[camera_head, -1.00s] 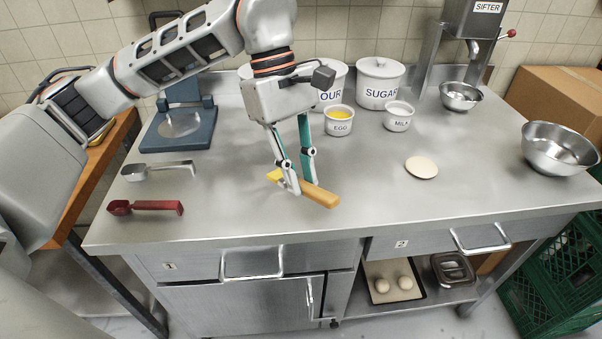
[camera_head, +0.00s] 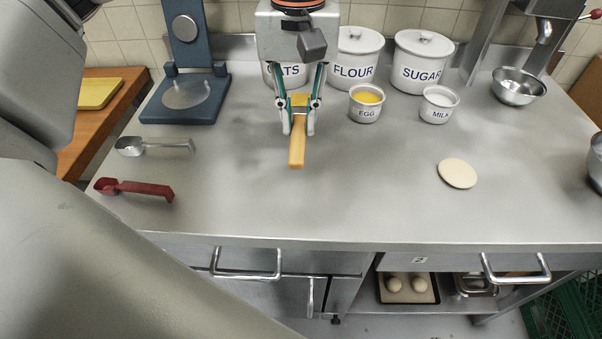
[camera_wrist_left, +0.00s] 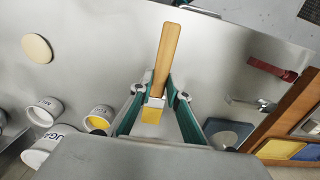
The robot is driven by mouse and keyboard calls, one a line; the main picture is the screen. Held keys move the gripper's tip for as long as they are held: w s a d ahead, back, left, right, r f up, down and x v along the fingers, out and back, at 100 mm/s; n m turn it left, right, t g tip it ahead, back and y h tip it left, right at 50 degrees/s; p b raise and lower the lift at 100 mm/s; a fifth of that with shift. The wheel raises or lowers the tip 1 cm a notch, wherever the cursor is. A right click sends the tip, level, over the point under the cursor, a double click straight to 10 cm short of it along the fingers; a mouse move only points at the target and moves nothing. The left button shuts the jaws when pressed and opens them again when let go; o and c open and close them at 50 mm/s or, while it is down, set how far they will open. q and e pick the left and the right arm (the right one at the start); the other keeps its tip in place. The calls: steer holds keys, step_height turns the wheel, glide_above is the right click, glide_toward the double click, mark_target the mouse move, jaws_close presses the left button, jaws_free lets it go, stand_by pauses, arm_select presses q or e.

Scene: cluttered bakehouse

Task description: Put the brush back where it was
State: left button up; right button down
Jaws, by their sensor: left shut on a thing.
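The brush has a wooden handle and a yellow head; its handle (camera_head: 297,150) points toward the front of the steel counter in the head view. My left gripper (camera_head: 298,128) is shut on the brush near its head, with one finger on each side. In the left wrist view the handle (camera_wrist_left: 167,55) stretches away from between the fingers of the left gripper (camera_wrist_left: 155,92), and the yellow head (camera_wrist_left: 151,115) lies nearer the palm. I cannot tell whether the brush touches the counter. My right gripper is in neither view.
Behind the gripper stand the oats, flour (camera_head: 357,60) and sugar (camera_head: 420,62) canisters, with egg (camera_head: 366,104) and milk (camera_head: 438,106) cups. A blue press (camera_head: 188,85), a metal scoop (camera_head: 152,147) and a red scoop (camera_head: 134,189) are left. A dough disc (camera_head: 457,173) lies right. The front middle is clear.

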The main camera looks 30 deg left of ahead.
mark_target(299, 186)
arm_select(q)
step_height(299, 186, down, 14)
steer(key=shift+b, duration=0.55)
steer(key=shift+f, duration=0.1)
steer(key=o, duration=0.9)
steer(key=shift+o, duration=0.2)
step_height(299, 186, up, 12)
steer(key=shift+w+r+p, duration=0.1)
steer(key=shift+p, duration=0.4)
